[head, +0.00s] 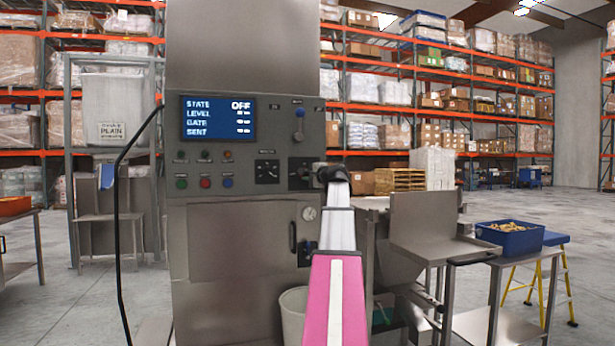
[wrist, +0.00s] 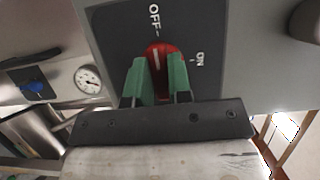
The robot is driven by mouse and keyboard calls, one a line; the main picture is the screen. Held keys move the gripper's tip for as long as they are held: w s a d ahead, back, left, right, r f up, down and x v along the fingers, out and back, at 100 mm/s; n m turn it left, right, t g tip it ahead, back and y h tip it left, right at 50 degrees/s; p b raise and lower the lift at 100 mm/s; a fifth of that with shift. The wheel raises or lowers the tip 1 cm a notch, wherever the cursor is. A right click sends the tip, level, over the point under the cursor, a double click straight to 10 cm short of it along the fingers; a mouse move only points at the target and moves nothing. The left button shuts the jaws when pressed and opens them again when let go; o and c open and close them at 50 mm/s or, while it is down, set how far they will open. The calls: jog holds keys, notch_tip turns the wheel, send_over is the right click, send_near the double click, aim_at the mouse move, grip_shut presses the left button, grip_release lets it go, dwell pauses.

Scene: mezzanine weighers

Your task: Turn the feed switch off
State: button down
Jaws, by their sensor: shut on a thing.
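The feed switch is a red rotary knob (wrist: 158,54) on a dark plate marked OFF and ON, seen in the wrist view. Its white pointer line points up toward the OFF mark. My gripper (wrist: 160,75) is shut on the knob, with one green finger on each side of it. In the head view my gripper (head: 328,174) is at the right side of the machine's control panel (head: 217,150), and my arm hides the knob there. The panel's blue display (head: 217,119) reads STATE OFF, with LEVEL, GATE and SENT lines below it.
A blue handle (wrist: 35,87) and a round gauge (wrist: 88,79) are left of the switch in the wrist view. A steel table with a blue bin (head: 510,240) stands right. Open floor lies behind.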

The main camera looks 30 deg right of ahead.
jog(key=c, duration=1)
grip_release()
jog(key=shift+c, duration=0.2)
jog(key=shift+s, duration=0.1)
jog(key=s+d, duration=0.1)
jog(key=s, duration=0.9)
jog(key=shift+s+d, duration=0.25)
jog(key=shift+d, duration=0.05)
